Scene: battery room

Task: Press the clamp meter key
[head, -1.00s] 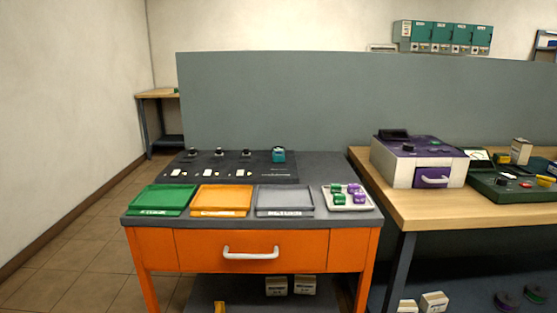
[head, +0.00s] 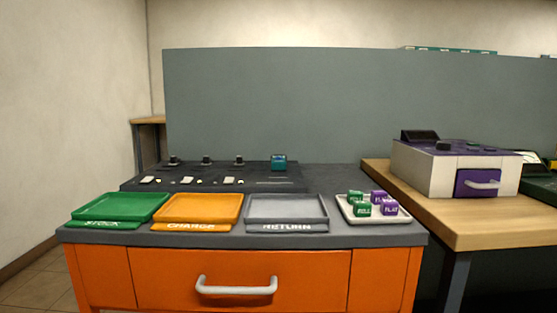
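No part in view is clearly marked as the clamp meter key, and I cannot tell which device is the clamp meter. A dark panel (head: 215,181) with several black knobs and white keys (head: 147,180) lies at the back of the orange bench. A small teal device (head: 279,163) stands at the panel's back right. A white and purple box (head: 428,169) with a purple drawer front and a dark screen stands on the wooden table to the right. A dark green device (head: 541,187) is cut off at the right edge. Neither of my grippers is in view.
The orange bench (head: 315,278) carries a green STOCK tray (head: 103,225), an orange CHARGE tray (head: 190,227), a grey RETURN tray (head: 287,228) and a white tray (head: 376,219) of green and purple blocks. A wooden table (head: 480,228) adjoins on the right. A grey partition (head: 330,105) stands behind.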

